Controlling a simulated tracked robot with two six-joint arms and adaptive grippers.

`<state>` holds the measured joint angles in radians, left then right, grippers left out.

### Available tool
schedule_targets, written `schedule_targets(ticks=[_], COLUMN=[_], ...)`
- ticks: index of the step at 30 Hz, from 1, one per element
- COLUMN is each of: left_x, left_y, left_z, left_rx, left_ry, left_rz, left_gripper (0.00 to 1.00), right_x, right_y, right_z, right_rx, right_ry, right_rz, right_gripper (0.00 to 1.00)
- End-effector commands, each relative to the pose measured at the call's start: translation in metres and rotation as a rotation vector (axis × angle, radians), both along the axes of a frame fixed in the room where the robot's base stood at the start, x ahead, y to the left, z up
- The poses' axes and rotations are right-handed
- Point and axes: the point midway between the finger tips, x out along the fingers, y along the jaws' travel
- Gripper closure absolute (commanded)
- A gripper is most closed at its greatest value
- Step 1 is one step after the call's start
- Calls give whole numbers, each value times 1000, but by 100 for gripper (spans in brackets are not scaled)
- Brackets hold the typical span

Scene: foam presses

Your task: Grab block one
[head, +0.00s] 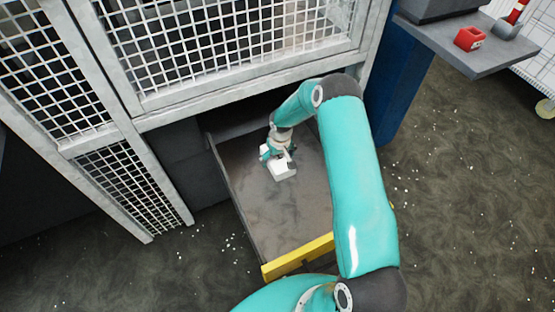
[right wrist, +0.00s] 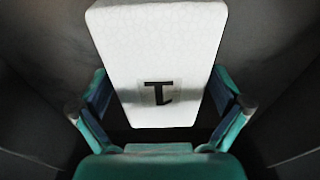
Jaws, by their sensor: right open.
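Block one is a white foam block (head: 283,170) lying on the floor of the grey bin under the caged press. In the right wrist view, the block (right wrist: 158,45) fills the upper middle and bears a dark figure 1, seen upside down. My right gripper (head: 272,153) is at the block's far end in the head view. In the right wrist view, my right gripper (right wrist: 160,100) is open, with one finger on each side of the block's near end. Dark space shows beside the block; I cannot tell whether either finger touches it. My left gripper is not in view.
The grey bin (head: 255,215) has side walls and a yellow front edge (head: 298,258). A white mesh cage (head: 225,50) overhangs the bin's back. A grey shelf (head: 480,60) with a red box (head: 469,38) stands at right. The floor at right is open.

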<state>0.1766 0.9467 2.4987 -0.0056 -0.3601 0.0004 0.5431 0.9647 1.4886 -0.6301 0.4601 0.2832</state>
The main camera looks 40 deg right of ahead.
Motion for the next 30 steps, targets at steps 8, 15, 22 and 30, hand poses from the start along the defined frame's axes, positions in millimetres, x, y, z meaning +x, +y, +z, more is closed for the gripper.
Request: schedule_targets(ticks=[8, 15, 22, 30], left_x=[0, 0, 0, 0], left_y=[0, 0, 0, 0], left_z=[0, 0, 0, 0], left_rx=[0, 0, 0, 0], left_ry=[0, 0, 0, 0], left_rz=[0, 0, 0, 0], left_gripper=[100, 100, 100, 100], right_x=[0, 0, 0, 1], right_y=[0, 0, 0, 0], right_z=[0, 0, 1, 18], right_rx=[0, 0, 0, -1], right_ry=[0, 0, -1, -2], right_rz=[0, 0, 1, 1], right_gripper=[15, 47, 47, 47])
